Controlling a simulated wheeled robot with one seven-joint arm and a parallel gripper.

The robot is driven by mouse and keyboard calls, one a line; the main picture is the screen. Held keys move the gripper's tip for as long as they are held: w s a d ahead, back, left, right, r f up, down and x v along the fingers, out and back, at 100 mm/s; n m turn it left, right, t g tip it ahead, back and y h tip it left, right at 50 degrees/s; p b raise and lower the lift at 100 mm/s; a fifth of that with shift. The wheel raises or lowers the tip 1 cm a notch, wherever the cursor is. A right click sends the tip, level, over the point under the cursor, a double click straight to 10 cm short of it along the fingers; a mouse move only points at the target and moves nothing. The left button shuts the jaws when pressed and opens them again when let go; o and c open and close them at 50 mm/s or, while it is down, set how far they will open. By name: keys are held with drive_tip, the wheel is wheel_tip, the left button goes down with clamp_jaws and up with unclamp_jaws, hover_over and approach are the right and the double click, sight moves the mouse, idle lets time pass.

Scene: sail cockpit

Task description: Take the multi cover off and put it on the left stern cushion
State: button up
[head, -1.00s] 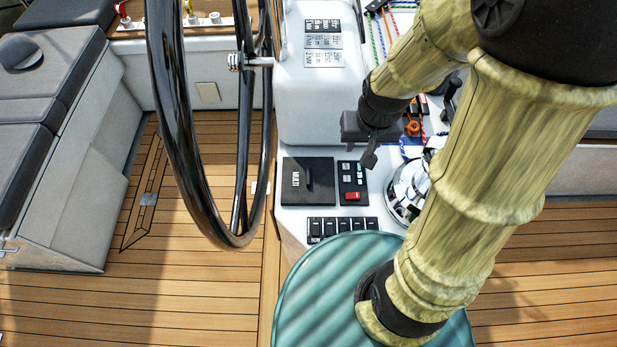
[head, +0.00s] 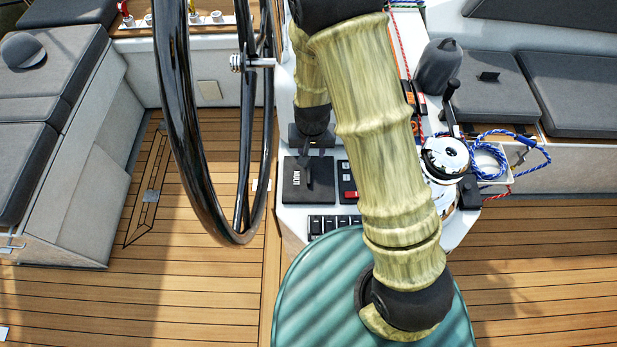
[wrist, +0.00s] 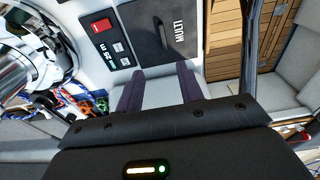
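The multi cover (head: 303,192) is a flat black square panel with a dark raised handle and "MULTI" lettering, set in the white console. It also shows at the top of the wrist view (wrist: 160,35), seated flat. My gripper (head: 309,163) is above the console at the cover's far edge, partly hiding its handle in the head view. In the wrist view my gripper (wrist: 159,72) has its two fingers apart with nothing between them, just short of the cover. Grey cushions (head: 50,75) lie on the left bench, and I cannot tell which one is the left stern cushion.
A black steering wheel (head: 180,140) stands close left of the console. A switch panel with a red switch (head: 350,194) is beside the cover. A chrome winch (head: 445,160) and coiled ropes (head: 488,158) are to the right. Teak floor (head: 90,305) is clear at left.

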drive_tip(key=p, duration=0.2)
hover_over(309, 175)
drive_tip(key=f, duration=0.8)
drive_tip(key=s+f, duration=0.1)
drive_tip(key=f, duration=0.3)
drive_tip(key=shift+d, duration=0.3)
drive_tip(key=shift+f+p, duration=0.1)
drive_tip(key=shift+p, duration=0.2)
drive_tip(key=shift+w+a+f+p, duration=0.15)
drive_tip(key=shift+f+p, duration=0.2)
drive_tip(key=shift+f, duration=0.5)
drive_tip(key=shift+w+a+f+p, duration=0.1)
drive_tip(key=shift+w+f+p, duration=0.2)
drive_tip(key=shift+f, duration=0.5)
drive_tip(key=shift+w+a+f+p, duration=0.1)
drive_tip(key=shift+f+p, duration=0.3)
drive_tip(key=shift+f, duration=0.45)
clamp_jaws()
